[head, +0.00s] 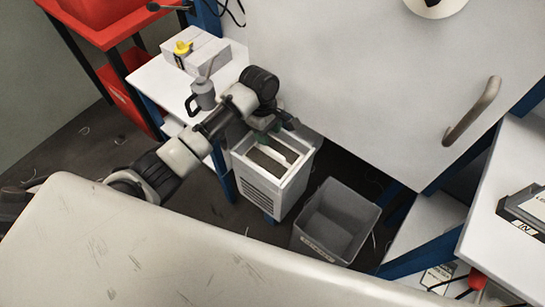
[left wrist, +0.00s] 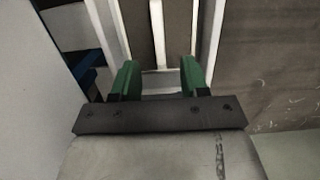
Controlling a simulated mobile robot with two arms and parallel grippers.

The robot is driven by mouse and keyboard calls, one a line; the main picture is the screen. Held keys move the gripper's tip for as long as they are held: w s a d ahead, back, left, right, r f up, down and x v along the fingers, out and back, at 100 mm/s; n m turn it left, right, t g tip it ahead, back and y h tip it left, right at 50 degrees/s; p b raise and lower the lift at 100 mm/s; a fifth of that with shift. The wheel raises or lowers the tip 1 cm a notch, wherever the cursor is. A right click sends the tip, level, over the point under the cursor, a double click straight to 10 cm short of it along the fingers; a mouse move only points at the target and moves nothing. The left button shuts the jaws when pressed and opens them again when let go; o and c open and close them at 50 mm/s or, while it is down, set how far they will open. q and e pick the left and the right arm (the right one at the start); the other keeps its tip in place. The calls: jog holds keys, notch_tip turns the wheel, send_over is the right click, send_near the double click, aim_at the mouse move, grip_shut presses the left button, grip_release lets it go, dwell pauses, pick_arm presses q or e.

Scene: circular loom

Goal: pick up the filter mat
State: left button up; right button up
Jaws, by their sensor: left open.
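A white box-shaped unit (head: 262,187) with side vents stands on the floor, its top open. A flat grey-brown surface, seemingly the filter mat (head: 267,163), lies inside its white rim. A white strip crosses over it. In the left wrist view the mat (left wrist: 178,30) shows as dark grey on both sides of the white strip (left wrist: 157,35). My left gripper (head: 272,132) is over the far end of the unit. Its green fingers (left wrist: 160,82) are open, on either side of the strip's near end. I cannot tell whether they touch anything. My right gripper is not in view.
A grey open bin (head: 337,222) stands right of the unit. A white side table (head: 178,88) holds a grey jug (head: 202,95) and boxes near my arm. A large pale panel (head: 370,80) stands behind. A beige surface (head: 150,255) fills the foreground.

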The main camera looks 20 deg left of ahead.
aim_at(273, 151)
pick_arm(q)
jog(key=f, duration=0.3)
jog(key=shift+d, duration=0.2)
jog(key=f, duration=0.1)
jog(key=f+b, duration=0.1)
jog(key=f, duration=0.2)
jog(key=shift+s+d+f+b, duration=0.1)
jog(key=shift+d+f+b, duration=0.05)
jog(key=shift+d+b, duration=0.2)
jog(key=shift+f, duration=0.3)
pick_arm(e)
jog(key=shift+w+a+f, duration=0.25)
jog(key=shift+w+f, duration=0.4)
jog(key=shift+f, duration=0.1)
pick_arm(q)
jog(key=shift+c, duration=0.2)
grip_shut()
